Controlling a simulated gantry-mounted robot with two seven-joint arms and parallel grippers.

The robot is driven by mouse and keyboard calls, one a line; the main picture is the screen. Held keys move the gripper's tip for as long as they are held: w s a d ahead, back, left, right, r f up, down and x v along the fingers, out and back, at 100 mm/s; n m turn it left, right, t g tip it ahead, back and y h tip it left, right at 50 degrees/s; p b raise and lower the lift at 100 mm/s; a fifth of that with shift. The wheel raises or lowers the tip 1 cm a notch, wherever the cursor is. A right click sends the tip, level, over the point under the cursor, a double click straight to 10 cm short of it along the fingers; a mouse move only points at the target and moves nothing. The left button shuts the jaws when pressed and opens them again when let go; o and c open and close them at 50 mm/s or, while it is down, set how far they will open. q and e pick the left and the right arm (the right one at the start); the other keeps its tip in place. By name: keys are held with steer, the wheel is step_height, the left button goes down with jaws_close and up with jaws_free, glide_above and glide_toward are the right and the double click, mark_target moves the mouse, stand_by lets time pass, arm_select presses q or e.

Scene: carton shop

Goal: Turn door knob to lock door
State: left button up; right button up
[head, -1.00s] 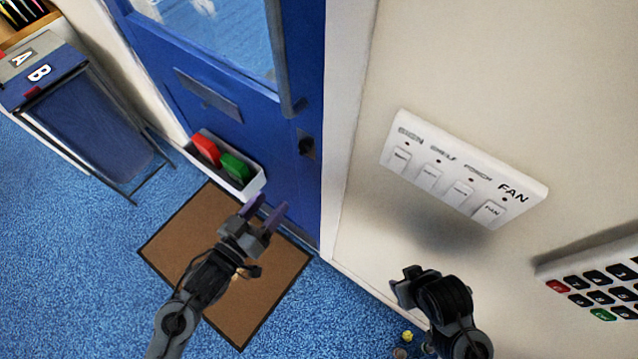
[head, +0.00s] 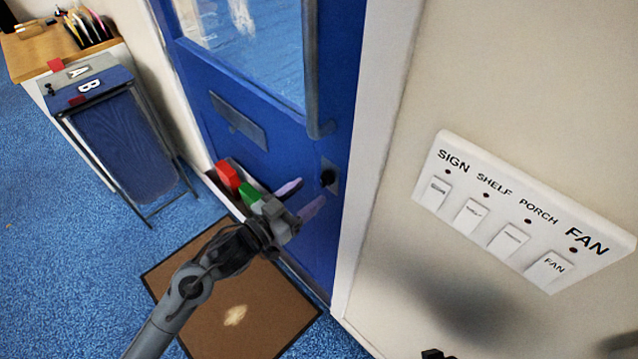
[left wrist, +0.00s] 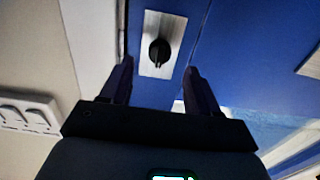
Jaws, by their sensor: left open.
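The blue door (head: 262,100) stands in its pale frame in the head view. Its small black door knob (head: 328,177) sits on a metal plate near the door's right edge, below the handle. My left gripper (head: 302,197) is open and empty, with its fingers pointing at the knob from the lower left, short of it. In the left wrist view the knob (left wrist: 159,52) lies beyond and between the two open fingertips (left wrist: 160,65), apart from both. Only a dark sliver of my right arm shows at the bottom of the head view; its fingers are out of view.
A switch panel (head: 520,212) labelled SIGN, SHELF, PORCH and FAN is on the wall right of the door. A brown mat (head: 190,290) lies on the blue floor. An A/B sign stand (head: 125,150) stands left.

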mark_target(321, 184)
arm_select(q)
steer(key=shift+x, duration=2.35)
steer(key=c, duration=1)
steer(key=shift+c, duration=0.2)
